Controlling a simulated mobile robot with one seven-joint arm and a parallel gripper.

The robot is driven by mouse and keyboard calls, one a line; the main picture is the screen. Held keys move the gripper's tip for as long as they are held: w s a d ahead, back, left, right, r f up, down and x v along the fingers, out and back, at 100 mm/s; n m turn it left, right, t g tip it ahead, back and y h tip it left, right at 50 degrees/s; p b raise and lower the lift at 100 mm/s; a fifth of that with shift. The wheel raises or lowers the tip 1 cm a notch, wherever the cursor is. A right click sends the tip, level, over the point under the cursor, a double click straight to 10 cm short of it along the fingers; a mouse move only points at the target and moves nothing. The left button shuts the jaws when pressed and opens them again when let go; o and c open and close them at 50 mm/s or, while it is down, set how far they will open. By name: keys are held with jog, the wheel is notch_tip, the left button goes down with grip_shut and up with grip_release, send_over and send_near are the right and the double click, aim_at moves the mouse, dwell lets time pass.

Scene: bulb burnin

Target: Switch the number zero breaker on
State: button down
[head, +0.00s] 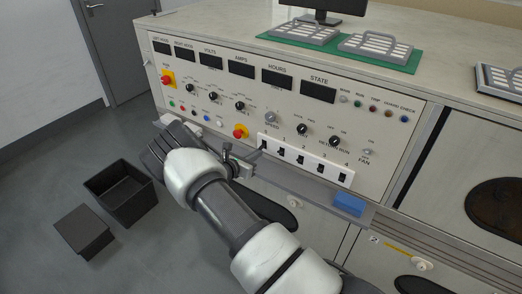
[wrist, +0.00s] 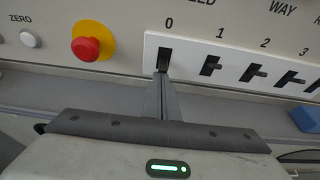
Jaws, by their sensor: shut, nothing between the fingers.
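The number zero breaker (wrist: 164,57) is a black slot at the left end of a white strip (wrist: 190,42), under the label 0. In the head view the strip (head: 296,159) runs along the lower front of the console. My gripper (wrist: 161,80) is shut and empty. Its fingertips are right at the lower part of breaker zero and hide some of it. I cannot tell whether they touch it, or which way its lever sits. In the head view my gripper (head: 258,152) reaches the strip's left end from the left. Breakers 1 (wrist: 210,66) and 2 (wrist: 254,72) show black levers sticking out.
A red knob on a yellow base (wrist: 87,45) lies just left of the strip, with a white ZERO button (wrist: 30,39) farther left. A blue block (head: 348,205) sits on the ledge at the right.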

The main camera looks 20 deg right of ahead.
aim_at(260, 147)
notch_tip(260, 147, up, 2)
jog(key=shift+g+y+p, duration=0.6)
jog(key=shift+y+p, duration=0.2)
jog(key=shift+p, duration=0.05)
jog(key=shift+f+y, duration=0.1)
jog(key=shift+y, duration=0.2)
jog(key=shift+f, duration=0.2)
jog(key=shift+r, duration=0.15)
jog(key=shift+r+p, duration=0.35)
jog(key=shift+r, duration=0.35)
